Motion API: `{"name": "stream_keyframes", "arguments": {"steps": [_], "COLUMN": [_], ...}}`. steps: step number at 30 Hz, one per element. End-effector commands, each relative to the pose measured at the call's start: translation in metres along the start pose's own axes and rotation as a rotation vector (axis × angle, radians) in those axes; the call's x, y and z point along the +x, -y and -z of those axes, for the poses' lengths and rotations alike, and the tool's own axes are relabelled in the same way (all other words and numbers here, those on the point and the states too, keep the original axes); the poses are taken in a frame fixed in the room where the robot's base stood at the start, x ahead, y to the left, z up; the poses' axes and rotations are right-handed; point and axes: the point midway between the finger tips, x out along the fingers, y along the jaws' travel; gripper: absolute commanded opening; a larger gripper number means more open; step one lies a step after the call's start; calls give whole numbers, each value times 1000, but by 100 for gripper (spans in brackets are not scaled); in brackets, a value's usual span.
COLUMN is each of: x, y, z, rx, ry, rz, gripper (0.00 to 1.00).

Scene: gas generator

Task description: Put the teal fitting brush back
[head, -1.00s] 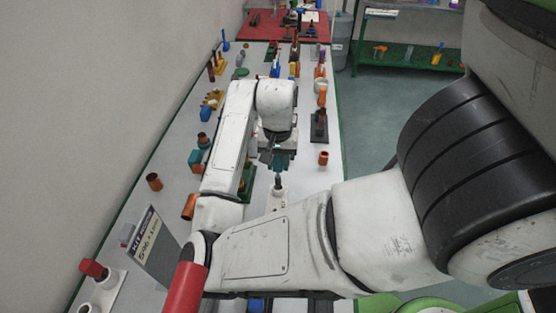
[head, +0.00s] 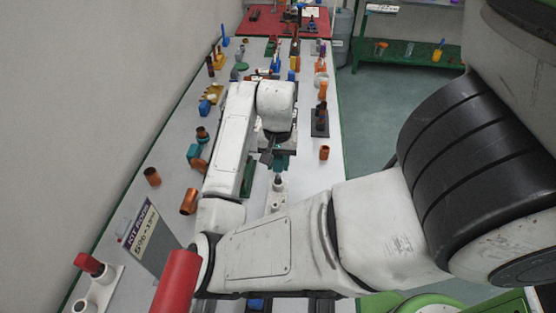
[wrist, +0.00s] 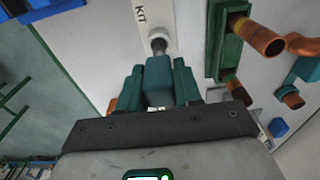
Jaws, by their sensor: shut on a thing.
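The teal fitting brush (wrist: 158,82) is held by its teal handle between the two green fingers of my gripper (wrist: 158,84), which is shut on it. Its grey brush end points away from my gripper at a round socket in a white holder (wrist: 155,14) marked "KIT". The tip meets or overlaps the socket rim; I cannot tell how deep it is. In the head view the brush shaft (head: 278,179) hangs below my gripper (head: 278,162), directly over the white holder (head: 275,200). My arm hides part of the bench there.
A green fixture with copper pipes (wrist: 228,42) stands close beside the holder. A copper pipe piece (head: 189,201) and another copper fitting (head: 152,176) lie to the left. A copper cup (head: 324,153) stands to the right. A sign (head: 150,238) and a red-capped white fitting (head: 93,268) are at front left.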

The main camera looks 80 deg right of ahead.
Motion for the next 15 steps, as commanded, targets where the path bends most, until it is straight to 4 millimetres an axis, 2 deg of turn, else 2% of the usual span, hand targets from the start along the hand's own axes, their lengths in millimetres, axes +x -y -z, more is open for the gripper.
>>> {"name": "stream_keyframes", "arguments": {"steps": [15], "x": [15], "y": [0], "z": [-1], "rx": [1], "ry": [0], "rz": [-1], "gripper": [8]}}
